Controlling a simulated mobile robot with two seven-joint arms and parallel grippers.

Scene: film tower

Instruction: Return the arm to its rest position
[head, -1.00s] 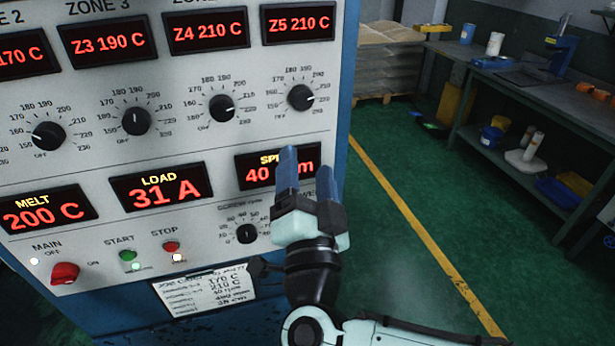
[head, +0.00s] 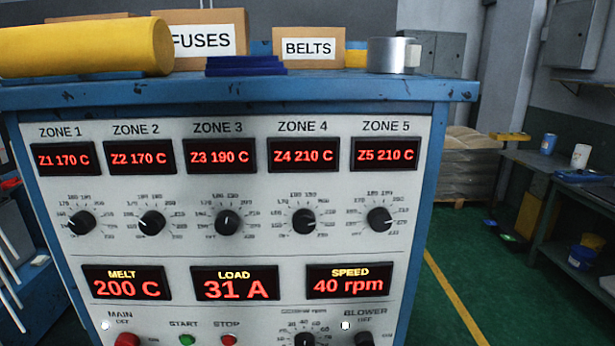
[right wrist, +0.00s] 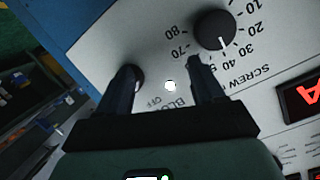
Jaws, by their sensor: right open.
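My right gripper (right wrist: 163,68) shows in the right wrist view, its two dark fingers apart with nothing between them. It faces the white control panel. The screw rpm knob (right wrist: 214,30) is beyond the right-hand finger. The blower knob (right wrist: 137,76) is partly hidden behind the left-hand finger, and a lit white lamp (right wrist: 170,85) shows between the fingers. I cannot tell whether a finger touches the panel. No arm or gripper shows in the head view, where the control panel (head: 225,255) fills the middle. My left gripper is out of view.
The blue cabinet top (head: 330,90) carries a yellow roll (head: 85,50), a FUSES box (head: 205,38), a BELTS box (head: 308,48) and a silver tape roll (head: 393,55). Green floor (head: 460,260) with a yellow line is open at right. A workbench (head: 580,195) stands beyond.

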